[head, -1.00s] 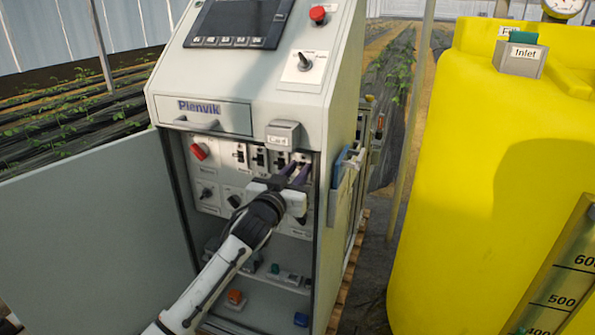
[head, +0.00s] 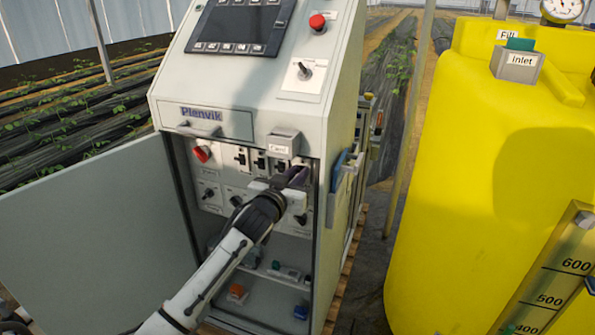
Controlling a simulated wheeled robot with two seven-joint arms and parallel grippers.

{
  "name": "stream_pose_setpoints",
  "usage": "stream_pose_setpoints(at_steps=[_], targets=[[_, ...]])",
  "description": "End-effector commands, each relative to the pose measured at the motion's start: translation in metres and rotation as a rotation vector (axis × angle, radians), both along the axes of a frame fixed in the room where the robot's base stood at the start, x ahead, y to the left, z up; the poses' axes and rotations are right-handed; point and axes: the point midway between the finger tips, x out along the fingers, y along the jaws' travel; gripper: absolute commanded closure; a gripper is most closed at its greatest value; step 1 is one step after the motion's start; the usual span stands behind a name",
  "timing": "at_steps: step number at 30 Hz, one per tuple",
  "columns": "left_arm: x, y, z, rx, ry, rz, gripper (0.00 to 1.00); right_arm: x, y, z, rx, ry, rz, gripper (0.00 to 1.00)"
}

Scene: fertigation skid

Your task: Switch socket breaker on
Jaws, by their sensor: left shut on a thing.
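The grey cabinet (head: 262,95) stands with its lower compartment open. Inside is a row of dark-levered breakers, among them one at the left (head: 240,157), one in the middle (head: 259,162) and one further right (head: 280,165). Their labels are too small to read. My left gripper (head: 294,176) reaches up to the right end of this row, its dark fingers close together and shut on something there. It looks like the rightmost breaker's lever, but the fingers hide the lever and its position. My right gripper is not in view.
The cabinet door (head: 100,225) hangs open at the left. A red rotary switch (head: 202,153) and several knobs are beside the breakers. A yellow tank (head: 470,180) stands right.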

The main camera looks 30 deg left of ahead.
Motion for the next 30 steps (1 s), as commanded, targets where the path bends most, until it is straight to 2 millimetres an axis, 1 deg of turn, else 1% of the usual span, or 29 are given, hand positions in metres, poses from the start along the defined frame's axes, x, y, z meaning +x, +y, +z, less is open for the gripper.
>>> stream_pose_setpoints(at_steps=[1, 2, 4, 5, 13, 17, 20, 27, 30], targets=[[0.001, 0.000, 0.004, 0.002, -0.009, 0.000, 1.00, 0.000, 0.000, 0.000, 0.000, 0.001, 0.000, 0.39], [0.001, 0.000, 0.004, 0.002, -0.009, 0.000, 0.81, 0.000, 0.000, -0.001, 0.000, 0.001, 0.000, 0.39], [0.001, 0.000, 0.004, 0.002, -0.009, 0.000, 0.69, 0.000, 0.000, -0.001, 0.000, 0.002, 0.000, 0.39], [0.001, 0.000, 0.004, 0.002, -0.008, 0.000, 0.67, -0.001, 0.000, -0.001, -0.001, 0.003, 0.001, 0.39], [0.000, 0.000, 0.002, 0.001, -0.005, 0.000, 0.67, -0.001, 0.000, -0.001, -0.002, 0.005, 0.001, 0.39], [-0.007, -0.002, 0.002, 0.001, -0.004, -0.001, 0.67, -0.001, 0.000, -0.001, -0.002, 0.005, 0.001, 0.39], [-0.020, -0.005, 0.003, 0.000, -0.004, 0.000, 0.67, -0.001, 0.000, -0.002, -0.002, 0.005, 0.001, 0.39], [-0.064, -0.016, 0.008, 0.000, -0.004, -0.001, 0.67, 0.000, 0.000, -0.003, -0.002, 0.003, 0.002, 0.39], [-0.080, -0.019, 0.010, 0.000, -0.005, -0.001, 0.67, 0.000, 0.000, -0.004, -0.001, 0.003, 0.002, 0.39]])
